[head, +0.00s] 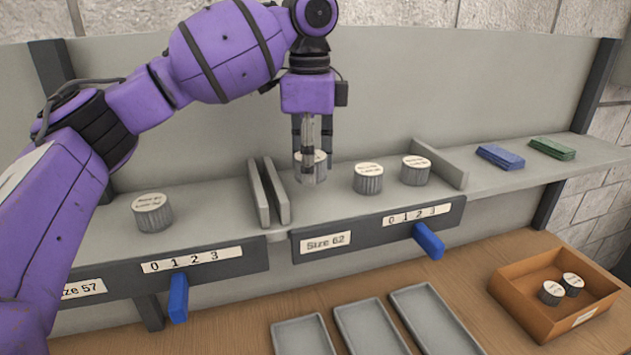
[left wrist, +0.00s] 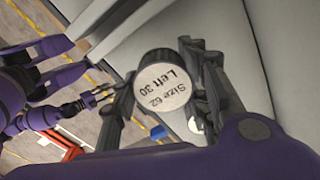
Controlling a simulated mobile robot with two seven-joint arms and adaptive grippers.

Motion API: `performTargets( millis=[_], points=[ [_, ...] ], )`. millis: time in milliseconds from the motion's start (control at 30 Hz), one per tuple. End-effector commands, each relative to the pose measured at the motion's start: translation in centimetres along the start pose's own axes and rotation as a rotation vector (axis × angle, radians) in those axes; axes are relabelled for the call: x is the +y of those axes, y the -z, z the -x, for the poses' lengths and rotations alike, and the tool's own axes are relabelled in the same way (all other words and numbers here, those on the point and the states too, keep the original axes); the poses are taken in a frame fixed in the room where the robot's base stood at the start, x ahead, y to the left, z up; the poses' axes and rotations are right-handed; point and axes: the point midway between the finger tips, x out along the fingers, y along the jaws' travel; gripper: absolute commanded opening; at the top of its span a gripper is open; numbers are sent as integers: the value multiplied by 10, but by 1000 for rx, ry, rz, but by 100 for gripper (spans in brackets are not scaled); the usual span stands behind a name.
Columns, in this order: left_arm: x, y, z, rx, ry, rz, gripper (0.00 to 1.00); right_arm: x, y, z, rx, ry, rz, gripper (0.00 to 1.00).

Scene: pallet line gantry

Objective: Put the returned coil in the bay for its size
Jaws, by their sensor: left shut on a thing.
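My left gripper (head: 312,150) points down in the head view and is shut on a grey coil (head: 312,175) with a pale round top label. In the left wrist view the coil (left wrist: 163,90) reads "Size 62 Left 30". The coil is within the Size 62 bay (head: 327,243), right of the paired dividers (head: 268,192). I cannot tell whether its base touches the shelf. Two similar coils (head: 368,178) (head: 415,170) stand to its right. The right gripper (left wrist: 98,95) shows small in the left wrist view, its opening unclear.
Another coil (head: 153,212) stands in the Size 57 bay (head: 85,289). Blue sliders (head: 178,298) (head: 428,241) hang below number strips. A wooden box (head: 532,316) holds two small rolls. Grey trays (head: 303,337) lie on the table. Blue (head: 500,157) and green (head: 552,148) stacks lie right.

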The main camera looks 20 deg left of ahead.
Motion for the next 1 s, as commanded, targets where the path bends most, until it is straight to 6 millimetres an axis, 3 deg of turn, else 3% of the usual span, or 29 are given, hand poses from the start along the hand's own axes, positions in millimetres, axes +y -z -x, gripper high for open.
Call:
performTargets(
  millis=[100, 267, 633, 667, 700, 800, 1000],
  points=[
    [-9, 9, -17, 0, -4, -1, 4, 0, -4, 0, -8, 0, -1, 40],
    [-7, 7, -40, -1, 0, 0, 4, -1, -5, 1, -9, 0, -3, 40],
    [-7, 7, -45, 0, 1, 0, 4, -3, -6, 0, -13, 4, -4, 40],
    [-7, 7, -46, 0, 0, 0, 43, -3, -7, 0, -15, 4, -4, 40],
    [-7, 7, -46, 0, 0, 0, 48, -3, -8, 0, -16, 4, -4, 40],
    [-7, 7, -46, 0, -1, 0, 61, -4, -8, 0, -17, 4, -4, 40],
    [-7, 7, -47, -1, -1, 0, 61, -4, -8, 0, -17, 4, -4, 40]
  ],
)
